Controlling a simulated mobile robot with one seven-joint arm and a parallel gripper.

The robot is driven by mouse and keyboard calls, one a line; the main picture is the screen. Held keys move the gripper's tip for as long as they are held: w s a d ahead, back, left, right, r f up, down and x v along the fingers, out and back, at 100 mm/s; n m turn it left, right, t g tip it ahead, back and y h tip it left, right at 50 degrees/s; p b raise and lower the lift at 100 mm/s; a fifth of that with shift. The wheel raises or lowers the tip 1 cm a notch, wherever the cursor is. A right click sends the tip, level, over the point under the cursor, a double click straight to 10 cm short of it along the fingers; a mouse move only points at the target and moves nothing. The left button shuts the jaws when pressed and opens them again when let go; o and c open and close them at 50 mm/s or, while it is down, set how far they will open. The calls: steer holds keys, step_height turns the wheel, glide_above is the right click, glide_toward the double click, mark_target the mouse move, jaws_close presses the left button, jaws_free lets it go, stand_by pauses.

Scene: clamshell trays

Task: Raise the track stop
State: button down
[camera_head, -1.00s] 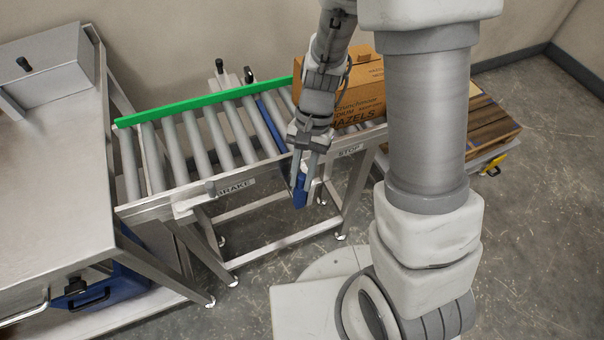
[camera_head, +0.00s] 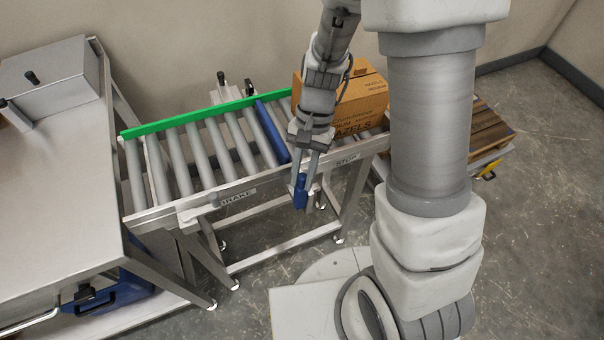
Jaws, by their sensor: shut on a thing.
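The track stop is a blue bar (camera_head: 272,133) lying across the roller track, left of the cardboard box; it shows as a broad strip standing up between the rollers. A blue handle (camera_head: 300,194) hangs at the front side of the track, left of the STOP label (camera_head: 347,160). My gripper (camera_head: 303,182) points down in front of the front rail with its fingers closed on the blue handle. The fingers hide part of the handle, and its link to the bar cannot be made out.
The cardboard box (camera_head: 362,103) sits on the rollers behind and right of my gripper. A green rail (camera_head: 190,118) runs along the track's back edge. A brake lever (camera_head: 195,214) is at the front left. A steel table (camera_head: 60,200) stands left.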

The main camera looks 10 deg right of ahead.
steer(key=shift+r, duration=0.15)
steer(key=c, duration=0.7)
jaws_free()
steer(key=shift+c, duration=0.2)
steer(key=p+v, duration=0.3)
steer(key=v, duration=1.4)
steer(key=shift+r, duration=0.25)
steer(key=shift+s, duration=0.1)
steer(key=s+d+r+n+t+h+p, duration=0.1)
steer(key=s+d+r+n+t, duration=0.1)
steer(key=s+r+n+t, duration=0.1)
steer(key=s+d+r+n+t+h+p, duration=0.1)
steer(key=s+d+r+n+t, duration=0.1)
steer(key=s+r+t, duration=0.4)
step_height(320, 180, up, 4)
steer(key=s, duration=0.2)
steer(key=shift+s+d+f+n+t, duration=0.15)
steer(key=shift+s+d+n+t, duration=0.15)
steer(key=shift+s+d+n, duration=0.1)
